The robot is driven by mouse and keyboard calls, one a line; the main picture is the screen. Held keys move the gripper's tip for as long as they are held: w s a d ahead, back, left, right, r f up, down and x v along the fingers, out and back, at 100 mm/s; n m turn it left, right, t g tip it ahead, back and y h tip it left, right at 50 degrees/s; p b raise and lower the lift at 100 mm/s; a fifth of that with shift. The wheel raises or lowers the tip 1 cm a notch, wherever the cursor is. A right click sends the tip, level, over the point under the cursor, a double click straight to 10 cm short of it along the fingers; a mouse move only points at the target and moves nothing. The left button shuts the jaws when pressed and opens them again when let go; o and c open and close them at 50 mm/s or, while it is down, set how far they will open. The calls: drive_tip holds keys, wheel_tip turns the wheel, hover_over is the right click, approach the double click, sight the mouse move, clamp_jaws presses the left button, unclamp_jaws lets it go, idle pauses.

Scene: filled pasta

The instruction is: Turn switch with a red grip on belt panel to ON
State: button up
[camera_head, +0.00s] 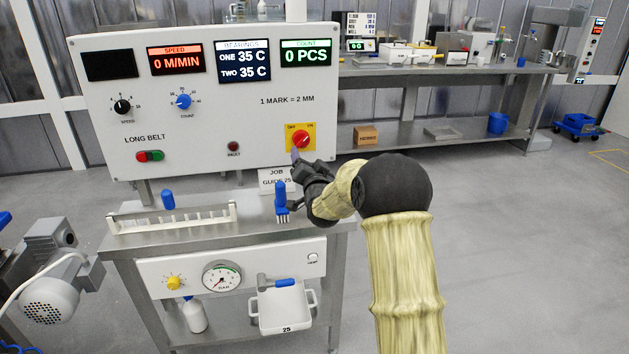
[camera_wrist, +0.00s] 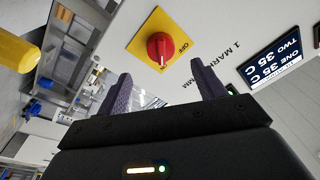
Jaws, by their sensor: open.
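The switch with the red grip (camera_head: 302,139) sits on a yellow plate at the lower right of the white belt panel (camera_head: 210,110). In the wrist view the red grip (camera_wrist: 160,49) is on its yellow plate, with "OFF" printed beside it. My gripper (camera_head: 298,160) is just below the switch in the head view. In the wrist view my gripper (camera_wrist: 161,85) has its two fingers spread apart, with the grip beyond their tips and nothing between them.
The panel also carries a black knob (camera_head: 122,106), a blue knob (camera_head: 183,101), a green and red button pair (camera_head: 150,156) and a fault lamp (camera_head: 233,146). Below is a steel bench with a rack (camera_head: 172,217) and a blue-handled brush (camera_head: 281,200).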

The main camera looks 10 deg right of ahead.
drive_tip(key=s+f, duration=0.1)
drive_tip(key=s, duration=0.7)
drive_tip(key=shift+s, duration=0.35)
drive_tip(key=s+f+n+g, duration=0.2)
drive_tip(key=s+f+g, duration=0.3)
drive_tip(key=s, duration=0.6)
drive_tip(key=s+f+n+g, duration=0.3)
drive_tip(key=s+f+g, duration=0.25)
drive_tip(key=s, duration=0.55)
drive_tip(key=s+f+n+g, duration=0.2)
drive_tip(key=s+f+g, duration=0.3)
drive_tip(key=s, duration=0.6)
wheel_tip(320, 180, up, 26)
drive_tip(key=s+g+p, duration=0.1)
drive_tip(key=p, duration=2.3)
drive_tip(key=shift+f, duration=0.2)
